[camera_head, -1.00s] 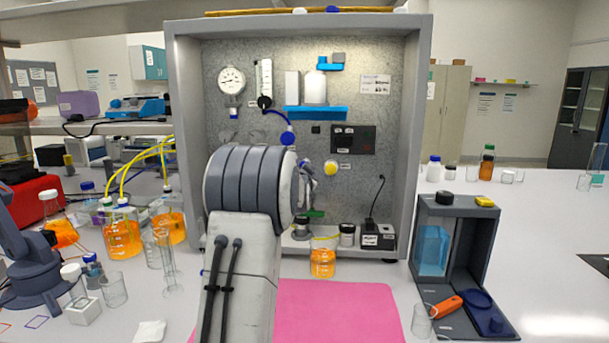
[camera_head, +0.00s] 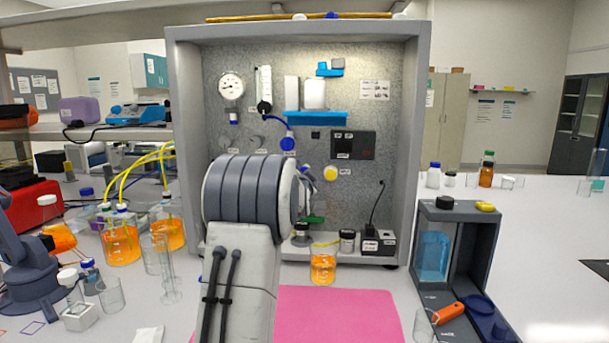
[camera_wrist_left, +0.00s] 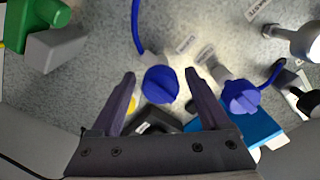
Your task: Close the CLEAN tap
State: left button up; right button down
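In the left wrist view a blue tap knob (camera_wrist_left: 160,84) with a raised grip bar lies between the two fingertips of my left gripper (camera_wrist_left: 160,76). The fingers are open, with gaps on both sides of the knob. A second blue knob (camera_wrist_left: 240,96) is to the right, outside the fingers; it shows in the head view (camera_head: 288,143) on the panel. A yellow knob (camera_head: 330,173) is lower right of it. The tap labels are too small to read, so I cannot tell which is CLEAN. In the head view my left arm hides its gripper. My right gripper is not shown.
The panel sits in a grey frame (camera_head: 422,130) with a gauge (camera_head: 231,87) and blue shelf (camera_head: 316,118). A green part (camera_wrist_left: 38,22) is left in the wrist view. Below stand an orange-filled beaker (camera_head: 322,264) and a pink mat (camera_head: 340,312).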

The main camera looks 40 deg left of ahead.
pick_arm(q)
jog(key=b+v, duration=0.2)
jog(key=v, duration=0.8)
jog(key=shift+s+d, duration=0.2)
dwell(0.4)
jog(key=s+d+f+m+g+h+p, duration=0.1)
jog(key=s+d+f+g+h+p, duration=0.15)
jog(key=d, duration=0.75)
jog(key=s+d+f+g+h+p, duration=0.1)
jog(key=d+f+h, duration=0.25)
jog(key=d, duration=0.65)
jog(key=s+d+f+m+g+h+p, duration=0.1)
jog(key=d+f+g+h+p, duration=0.2)
jog(key=d, duration=0.8)
jog(key=s+d+f+m+g+h+p, duration=0.1)
jog(key=s+d+f+g, duration=0.1)
jog(key=s+d, duration=0.45)
jog(key=s+d+f+g+h+p, duration=0.15)
jog(key=s+d, duration=0.25)
jog(key=s, duration=0.5)
jog(key=s+f+m+g+y+p, duration=0.1)
jog(key=s+g, duration=0.4)
jog(key=s, duration=0.9)
jog(key=shift+d+p, duration=0.25)
jog(key=shift+p, duration=0.5)
